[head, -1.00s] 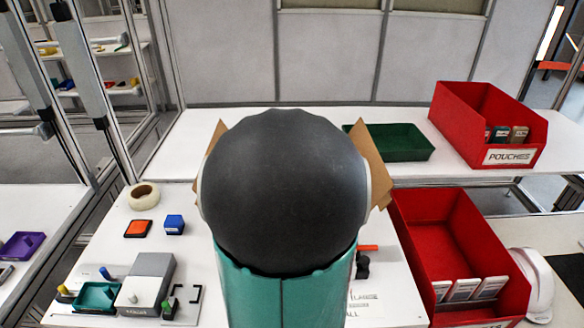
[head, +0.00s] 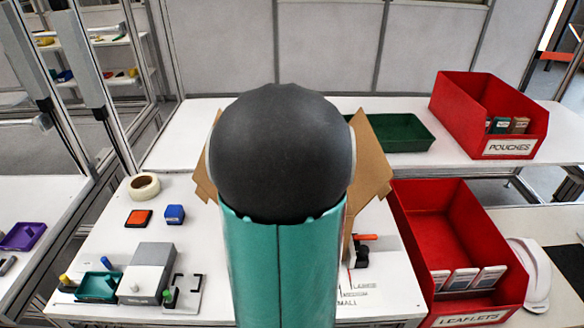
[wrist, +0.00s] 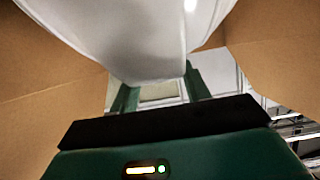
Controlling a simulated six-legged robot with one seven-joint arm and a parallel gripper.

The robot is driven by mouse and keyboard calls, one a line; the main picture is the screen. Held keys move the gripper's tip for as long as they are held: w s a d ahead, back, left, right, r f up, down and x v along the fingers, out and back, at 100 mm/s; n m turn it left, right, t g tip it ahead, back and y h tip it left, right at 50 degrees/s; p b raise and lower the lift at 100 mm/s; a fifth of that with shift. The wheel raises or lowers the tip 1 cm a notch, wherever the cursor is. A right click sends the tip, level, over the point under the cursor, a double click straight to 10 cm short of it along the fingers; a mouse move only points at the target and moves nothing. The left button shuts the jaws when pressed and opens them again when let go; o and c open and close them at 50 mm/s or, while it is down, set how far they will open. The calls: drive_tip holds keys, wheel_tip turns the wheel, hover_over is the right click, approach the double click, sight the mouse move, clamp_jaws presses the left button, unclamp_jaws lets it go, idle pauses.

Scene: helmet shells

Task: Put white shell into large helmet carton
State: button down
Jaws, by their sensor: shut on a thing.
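A smooth white shell (wrist: 150,35) fills the top middle of the wrist view. My gripper (wrist: 158,88) is shut on its lower edge, one finger on each side. Brown cardboard walls or flaps of a carton (wrist: 45,60) stand left and right of the shell, so it is between them; how deep it sits I cannot tell. In the head view, tan flaps of the carton (head: 371,165) show on both sides of my dark arm link. That link hides the carton's opening, my gripper and nearly all of the held shell.
A red leaflets bin (head: 430,225) stands right of the carton, with a white helmet-like piece (head: 533,275) beyond it. A red pouches bin (head: 487,105) and green tray (head: 395,132) stand behind. Tape (head: 144,186), orange and blue blocks and a grey box (head: 148,272) lie left.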

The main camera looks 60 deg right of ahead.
drive_tip(key=shift+f, duration=0.95)
drive_tip(key=c, duration=0.6)
unclamp_jaws()
wheel_tip(320, 180, up, 26)
drive_tip(key=shift+f, duration=0.2)
